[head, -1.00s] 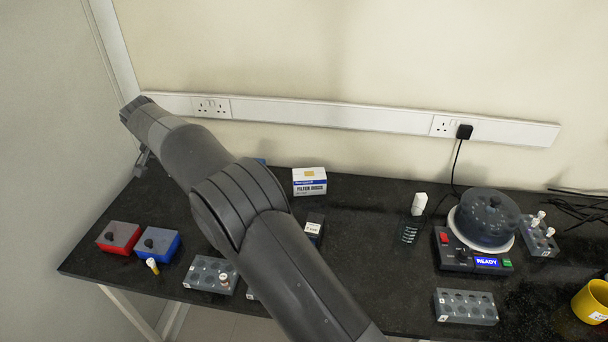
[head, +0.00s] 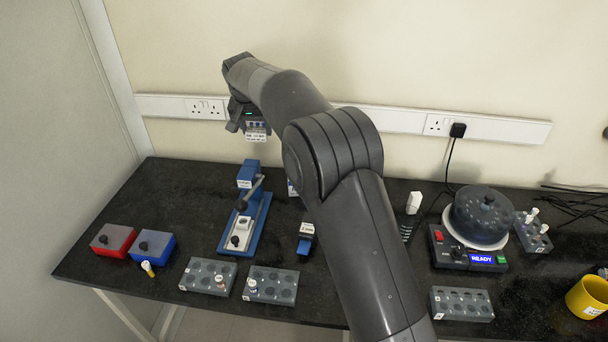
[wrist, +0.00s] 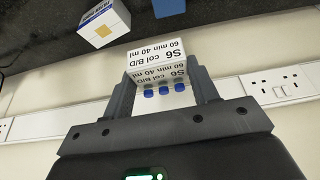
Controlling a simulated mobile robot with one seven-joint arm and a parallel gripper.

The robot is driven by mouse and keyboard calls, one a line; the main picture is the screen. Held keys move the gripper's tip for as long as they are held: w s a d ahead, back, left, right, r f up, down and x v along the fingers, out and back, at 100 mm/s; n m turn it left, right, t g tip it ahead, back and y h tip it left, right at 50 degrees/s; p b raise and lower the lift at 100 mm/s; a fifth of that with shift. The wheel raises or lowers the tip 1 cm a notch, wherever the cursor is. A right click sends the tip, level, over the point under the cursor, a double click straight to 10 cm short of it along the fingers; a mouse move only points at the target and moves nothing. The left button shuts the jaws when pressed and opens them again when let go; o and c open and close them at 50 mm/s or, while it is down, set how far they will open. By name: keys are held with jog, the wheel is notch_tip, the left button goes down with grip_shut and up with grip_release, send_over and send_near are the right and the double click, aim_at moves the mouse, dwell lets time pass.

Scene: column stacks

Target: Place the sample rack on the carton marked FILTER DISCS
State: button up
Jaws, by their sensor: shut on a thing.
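My gripper (head: 246,124) is shut on the sample rack (head: 257,136), high above the back of the bench and in front of the wall. In the wrist view the rack (wrist: 158,72) sits between the two fingers, with a white label reading S6 col B/D 60 min 40 ml and several blue caps. The carton marked FILTER DISCS (head: 292,188) is mostly hidden behind my arm in the head view. In the wrist view the carton (wrist: 104,22) shows at the upper left, white with an orange square, apart from the rack.
A blue press-like device (head: 245,215) with a lever stands left of the carton. A small blue-and-white block (head: 306,238), grey racks (head: 208,275), red (head: 113,239) and blue (head: 154,246) boxes and a centrifuge (head: 482,218) stand on the bench. The back left is clear.

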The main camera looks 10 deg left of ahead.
jog(key=w+d, duration=0.3)
jog(key=d, duration=2.2)
jog(key=a+f, duration=0.4)
jog(key=w+a+f, duration=0.1)
jog(key=a+f, duration=0.3)
jog(key=w+a+f, duration=0.1)
jog(key=a+f, duration=0.3)
jog(key=shift+w+a+f, duration=0.1)
jog(key=shift+w+f, duration=0.05)
jog(key=shift+f, duration=2)
jog(key=shift+f, duration=0.2)
jog(key=o, duration=0.9)
jog(key=shift+o, duration=0.5)
